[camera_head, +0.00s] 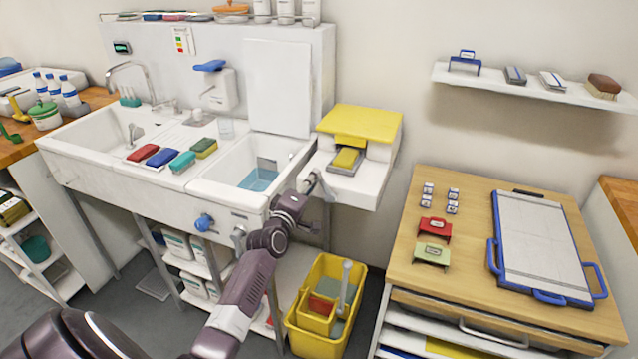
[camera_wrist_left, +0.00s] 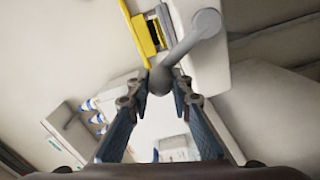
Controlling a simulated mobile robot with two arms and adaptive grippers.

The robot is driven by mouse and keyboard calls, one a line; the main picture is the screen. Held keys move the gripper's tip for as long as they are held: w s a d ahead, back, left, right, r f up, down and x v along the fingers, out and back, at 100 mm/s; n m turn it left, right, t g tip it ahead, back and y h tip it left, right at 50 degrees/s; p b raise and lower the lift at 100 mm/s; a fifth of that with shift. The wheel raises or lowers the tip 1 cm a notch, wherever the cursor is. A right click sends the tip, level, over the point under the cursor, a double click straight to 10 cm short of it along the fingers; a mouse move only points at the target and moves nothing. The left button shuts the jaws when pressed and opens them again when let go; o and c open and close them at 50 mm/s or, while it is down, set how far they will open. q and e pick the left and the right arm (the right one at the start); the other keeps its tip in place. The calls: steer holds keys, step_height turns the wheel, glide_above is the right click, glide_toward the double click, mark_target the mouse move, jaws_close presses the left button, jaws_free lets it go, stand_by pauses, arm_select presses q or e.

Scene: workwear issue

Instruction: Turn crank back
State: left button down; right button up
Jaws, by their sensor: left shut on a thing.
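The crank (camera_wrist_left: 190,42) is a grey arm with a round hub at one end and a rounded knob at the other. It sits on the side of a white unit with a yellow top (camera_head: 362,122), right of the sink. My left gripper (camera_wrist_left: 161,84) is shut on the knob of the crank, one fingertip on each side of it. In the head view, my left gripper (camera_head: 311,184) reaches the unit's left front side, and the crank is mostly hidden there. My right gripper is not in view.
A double sink (camera_head: 108,140) with sponges stands to the left. A yellow bucket (camera_head: 325,335) is on the floor below the unit. A wooden cabinet (camera_head: 470,190) with a blue-framed board (camera_head: 538,240) stands to the right. A wall shelf (camera_head: 520,88) hangs above it.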

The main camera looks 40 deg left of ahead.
arm_select(q)
steer(key=shift+a+f+n+b, duration=0.45)
steer(key=shift+a+f+n, duration=0.05)
steer(key=shift+n, duration=0.4)
steer(key=shift+s+a+f+n+b, duration=0.1)
steer(key=shift+a+f+n+b, duration=0.35)
steer(key=shift+n, duration=0.35)
steer(key=shift+s+a+f+n+b, duration=0.1)
steer(key=shift+a+f+n+b, duration=0.2)
steer(key=shift+n+b, duration=0.35)
steer(key=shift+r+n, duration=0.1)
steer(key=shift+n, duration=0.15)
steer(key=c, duration=2)
jaws_free()
steer(key=shift+c, duration=0.2)
steer(key=shift+o, duration=1.2)
steer(key=shift+w, duration=0.15)
steer(key=shift+o, duration=0.3)
steer(key=shift+w+d+f, duration=0.1)
steer(key=shift+w+f, duration=0.05)
steer(key=shift+f, duration=0.1)
